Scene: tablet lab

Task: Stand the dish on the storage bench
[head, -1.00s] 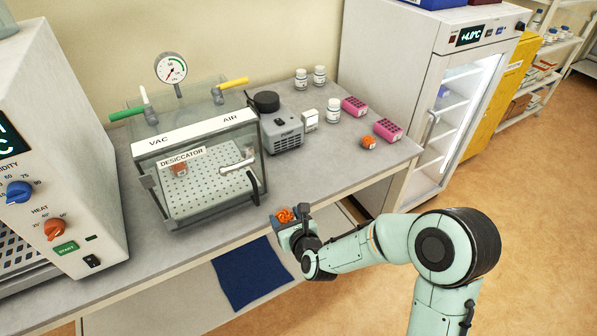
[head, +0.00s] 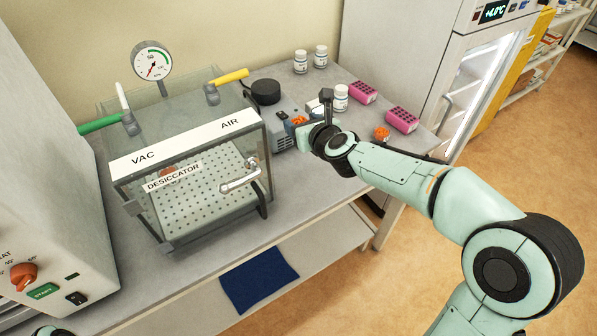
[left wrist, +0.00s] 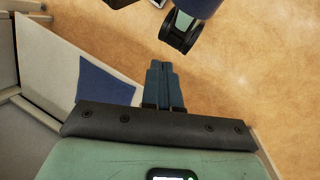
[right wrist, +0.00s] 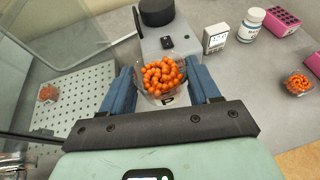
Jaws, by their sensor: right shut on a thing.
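My right gripper (right wrist: 162,92) is shut on a small clear dish heaped with orange tablets (right wrist: 161,75). In the head view the held dish (head: 299,120) is partly hidden by the right gripper (head: 308,119). A similar dish (head: 382,133) stands on the bench at the right, and another (head: 168,173) is inside the desiccator. My left gripper (left wrist: 165,85) is shut and empty, away from the bench top.
The glass desiccator (head: 190,150), its door closed, stands left of the held dish. The pump (head: 283,132) is close behind it. White bottles (head: 341,97) and pink racks (head: 401,120) stand to the right. A blue cloth (head: 259,280) lies on the lower shelf.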

